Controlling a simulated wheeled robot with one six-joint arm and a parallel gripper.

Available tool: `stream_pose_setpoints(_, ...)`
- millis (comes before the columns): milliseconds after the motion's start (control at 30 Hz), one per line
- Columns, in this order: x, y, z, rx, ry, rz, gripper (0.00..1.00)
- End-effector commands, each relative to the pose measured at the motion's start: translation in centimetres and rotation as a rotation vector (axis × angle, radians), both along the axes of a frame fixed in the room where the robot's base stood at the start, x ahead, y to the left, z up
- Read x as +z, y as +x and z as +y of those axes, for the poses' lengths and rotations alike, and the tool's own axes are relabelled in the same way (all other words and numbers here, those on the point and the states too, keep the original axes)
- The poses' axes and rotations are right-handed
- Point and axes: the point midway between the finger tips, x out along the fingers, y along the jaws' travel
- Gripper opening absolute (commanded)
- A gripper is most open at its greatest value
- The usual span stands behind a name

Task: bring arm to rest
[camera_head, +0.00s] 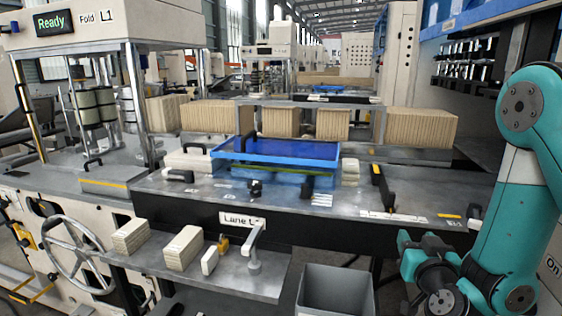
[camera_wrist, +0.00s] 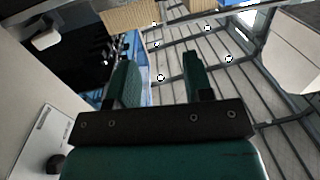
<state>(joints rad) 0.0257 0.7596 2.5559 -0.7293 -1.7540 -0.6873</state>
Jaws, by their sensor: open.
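My teal arm (camera_head: 530,170) stands folded at the right edge of the head view, its wrist low beside the front of the machine table. My gripper (camera_wrist: 160,62) shows in the wrist view with its two dark green fingers apart and nothing between them. Its fingers point up toward the hall roof in that view. I cannot make out the fingertips clearly in the head view. The arm appears clear of the table (camera_head: 345,208) and touches nothing that I can see.
A blue tray (camera_head: 330,150) lies on the table. Kraft stacks (camera_head: 420,127) stand behind it. The front shelf (camera_head: 215,270) holds small paper stacks (camera_head: 183,248) and a metal post (camera_head: 254,255). A grey bin (camera_head: 336,291) stands below, left of my wrist. A handwheel (camera_head: 75,250) is at left.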

Motion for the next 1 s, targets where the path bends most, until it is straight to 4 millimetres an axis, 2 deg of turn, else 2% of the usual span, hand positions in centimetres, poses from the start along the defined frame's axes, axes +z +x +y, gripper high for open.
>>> stream_pose_setpoints(267, 1.3, 0.5, 3.6, 0.172, 0.057, 0.063, 0.47)
stream_pose_setpoints(467, 2.7, -0.1, 7.7, 0.36, 0.107, 0.162, 0.47)
stream_pose_setpoints(567, 3.6, -1.2, 10.4, 0.485, 0.128, 0.243, 0.47)
stream_pose_setpoints(667, 4.6, -3.4, 13.3, 0.63, 0.139, 0.365, 0.47)
stream_pose_setpoints(800, 5.8, -8.0, 16.2, 0.803, 0.123, 0.585, 0.47)
stream_pose_setpoints(900, 6.5, -11.9, 17.0, 0.886, 0.088, 0.758, 0.47)
stream_pose_setpoints(1000, 7.1, -16.0, 16.8, 0.93, 0.04, 0.936, 0.47)
